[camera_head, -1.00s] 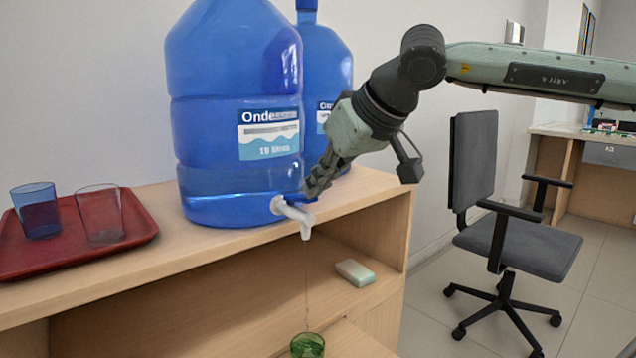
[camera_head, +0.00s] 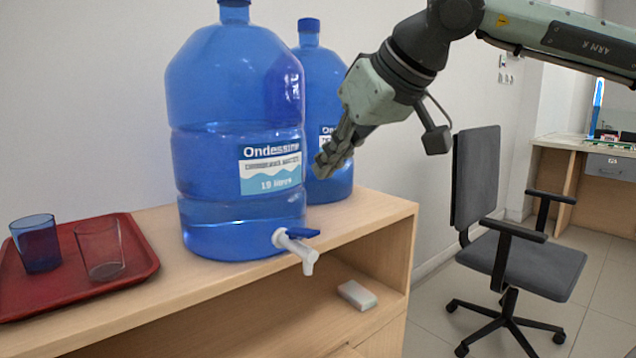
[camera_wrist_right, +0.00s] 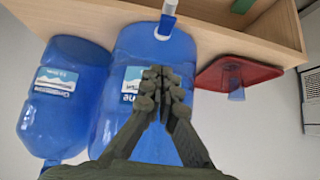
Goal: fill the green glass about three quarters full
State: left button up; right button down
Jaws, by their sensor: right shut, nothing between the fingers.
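The big blue water jug (camera_head: 235,150) stands on the counter with a white tap (camera_head: 298,250) low on its front. My right gripper (camera_head: 322,172) is shut and empty, above and apart from the lever, in front of the second jug. In the right wrist view the gripper (camera_wrist_right: 162,75) appears over the jug (camera_wrist_right: 140,60). The green glass is out of the head view. A green shape (camera_wrist_right: 243,5) is cut off at the wrist view's top edge; I cannot tell whether it is the glass.
A second blue jug (camera_head: 328,80) stands behind the first. A red tray (camera_head: 140,262) at left holds a blue glass (camera_head: 38,243) and a clear glass (camera_head: 100,250). A pale block (camera_head: 357,295) lies on the lower shelf (camera_head: 290,330). An office chair (camera_head: 525,265) stands at right.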

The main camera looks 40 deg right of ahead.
jog(key=v, duration=0.4)
jog(key=shift+w+r, duration=0.2)
jog(key=shift+r, duration=0.3)
dwell(1.3)
